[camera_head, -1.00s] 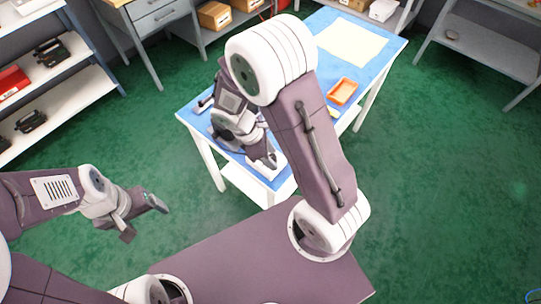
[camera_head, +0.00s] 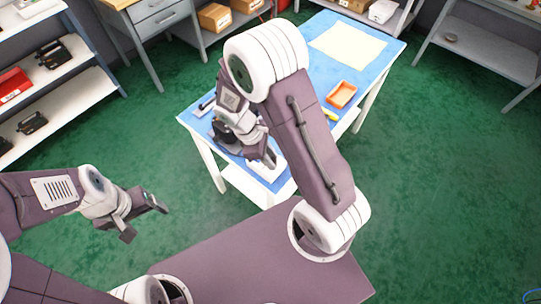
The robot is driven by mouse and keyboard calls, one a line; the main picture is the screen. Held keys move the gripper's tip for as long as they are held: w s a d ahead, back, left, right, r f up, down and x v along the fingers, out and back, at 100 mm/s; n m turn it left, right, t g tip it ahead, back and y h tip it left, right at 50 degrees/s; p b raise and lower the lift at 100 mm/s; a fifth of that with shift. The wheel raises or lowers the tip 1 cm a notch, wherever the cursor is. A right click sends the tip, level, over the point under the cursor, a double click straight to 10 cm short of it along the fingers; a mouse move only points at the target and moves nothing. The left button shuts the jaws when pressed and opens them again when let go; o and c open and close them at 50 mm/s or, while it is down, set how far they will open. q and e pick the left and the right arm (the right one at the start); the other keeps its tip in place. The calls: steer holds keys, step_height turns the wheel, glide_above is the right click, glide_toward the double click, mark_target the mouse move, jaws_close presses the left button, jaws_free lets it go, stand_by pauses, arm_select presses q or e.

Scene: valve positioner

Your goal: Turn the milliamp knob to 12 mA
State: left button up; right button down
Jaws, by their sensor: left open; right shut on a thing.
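My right gripper (camera_head: 266,160) is at the front part of the blue-topped table, pointing down at a white box (camera_head: 268,173). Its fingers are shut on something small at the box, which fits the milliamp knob. The knob and its scale are hidden behind the fingers, so its setting cannot be read. A dark device (camera_head: 226,138) stands on the table, partly covered by my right wrist. My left gripper (camera_head: 143,217) is open and empty, over the green floor left of the table.
The table (camera_head: 372,68) also holds an orange tray (camera_head: 342,94), a pale sheet (camera_head: 349,46) and a yellow item (camera_head: 330,115). Shelves (camera_head: 75,100) stand at left, and a grey bench (camera_head: 485,52) at right. The floor between is free.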

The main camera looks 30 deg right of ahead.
steer(key=m+p, duration=0.2)
steer(key=m, duration=0.1)
steer(key=m+g+y+p, duration=0.1)
steer(key=shift+w+d+r, duration=0.1)
steer(key=shift+w+r, duration=0.05)
steer(key=shift+r, duration=0.1)
steer(key=m+y+p, duration=0.1)
steer(key=m, duration=0.1)
steer(key=m+p, duration=0.1)
steer(key=m, duration=0.2)
steer(key=shift+d+f+g+y, duration=0.15)
steer(key=shift+g+y, duration=0.25)
steer(key=shift+m, duration=0.3)
steer(key=c, duration=1.2)
jaws_free()
steer(key=shift+o, duration=0.2)
steer(key=v, duration=0.9)
